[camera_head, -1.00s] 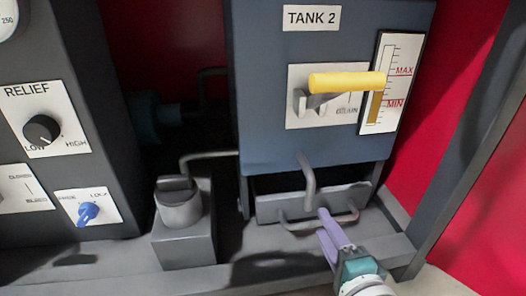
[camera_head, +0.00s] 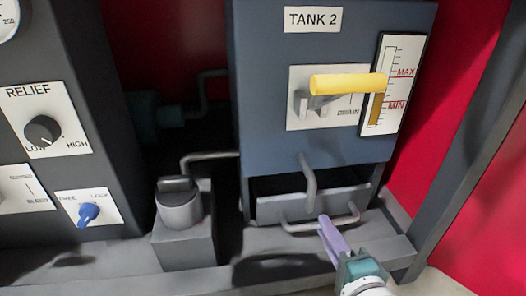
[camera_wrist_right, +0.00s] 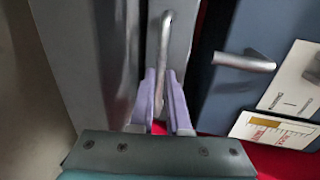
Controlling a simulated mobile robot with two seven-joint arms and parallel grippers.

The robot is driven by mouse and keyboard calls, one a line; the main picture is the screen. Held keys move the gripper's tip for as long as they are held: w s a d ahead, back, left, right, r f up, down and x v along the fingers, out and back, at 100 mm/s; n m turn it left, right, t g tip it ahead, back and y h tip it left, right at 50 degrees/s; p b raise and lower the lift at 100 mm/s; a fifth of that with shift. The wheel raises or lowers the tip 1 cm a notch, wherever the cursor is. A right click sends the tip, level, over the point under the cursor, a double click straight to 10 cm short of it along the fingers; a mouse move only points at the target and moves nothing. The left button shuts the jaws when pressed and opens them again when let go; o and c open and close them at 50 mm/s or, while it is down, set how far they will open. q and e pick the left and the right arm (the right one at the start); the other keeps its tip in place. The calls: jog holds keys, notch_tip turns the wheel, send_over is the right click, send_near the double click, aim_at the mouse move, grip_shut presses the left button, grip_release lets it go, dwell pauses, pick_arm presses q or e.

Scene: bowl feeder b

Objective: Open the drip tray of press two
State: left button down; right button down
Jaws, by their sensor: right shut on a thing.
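The drip tray (camera_head: 285,207) is a grey drawer low under the blue-grey tank box marked TANK 2 (camera_head: 312,20). It stands partly out, with a dark gap above its front. Its bar handle (camera_head: 297,227) runs across the front. My right gripper (camera_head: 325,222) has lilac fingers and is shut on the right part of this handle. In the right wrist view the handle (camera_wrist_right: 164,45) passes between the fingertips of my right gripper (camera_wrist_right: 163,78). My left gripper is not in view.
A grey spout (camera_head: 308,180) hangs just above the tray front. A yellow lever (camera_head: 346,83) sticks out above. A grey block with a round knob (camera_head: 178,203) stands left of the tray. A dark post (camera_head: 465,140) rises at the right.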

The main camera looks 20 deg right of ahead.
dwell(0.7)
jog(key=shift+s+a+r, duration=0.1)
jog(key=shift+s, duration=0.15)
jog(key=f+p+v, duration=0.2)
jog(key=v, duration=0.8)
jog(key=shift+s+a, duration=0.15)
jog(key=shift+s, duration=0.45)
jog(key=shift+w+f, duration=0.1)
jog(key=c, duration=0.9)
grip_release()
